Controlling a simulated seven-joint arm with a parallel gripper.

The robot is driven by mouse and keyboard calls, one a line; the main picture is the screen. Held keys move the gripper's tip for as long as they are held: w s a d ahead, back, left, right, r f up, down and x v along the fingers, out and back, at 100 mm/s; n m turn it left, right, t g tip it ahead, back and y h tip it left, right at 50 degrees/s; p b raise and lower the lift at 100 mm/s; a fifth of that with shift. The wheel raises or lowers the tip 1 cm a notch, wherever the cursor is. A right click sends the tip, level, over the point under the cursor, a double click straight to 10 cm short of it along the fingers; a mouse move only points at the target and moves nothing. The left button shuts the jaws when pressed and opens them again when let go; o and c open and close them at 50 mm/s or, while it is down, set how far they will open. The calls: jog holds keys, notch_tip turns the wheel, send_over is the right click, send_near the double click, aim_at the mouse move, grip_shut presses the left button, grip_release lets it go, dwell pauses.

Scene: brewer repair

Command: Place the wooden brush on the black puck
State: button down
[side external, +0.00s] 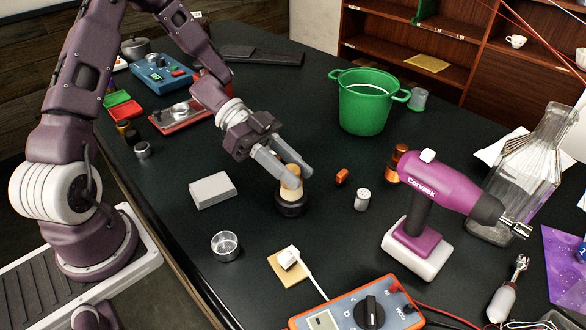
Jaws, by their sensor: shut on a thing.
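The wooden brush (291,184) is a short, pale wooden piece with a rounded top, standing about upright. My gripper (287,168) reaches down from the upper left and is shut on the brush, with one finger on each side of it. The black puck (291,205) lies on the dark table directly under the brush. The brush's lower end appears to meet the puck's top, but I cannot tell whether it rests there or hovers slightly above it.
A grey box (212,190) lies left of the puck, and a metal cup (225,246) in front. An orange block (342,176) and a small white-topped jar (362,199) stand to the right.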

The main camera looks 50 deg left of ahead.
jog(key=shift+f, duration=0.1)
jog(key=c, duration=1.1)
grip_release()
jog(key=shift+o, duration=0.2)
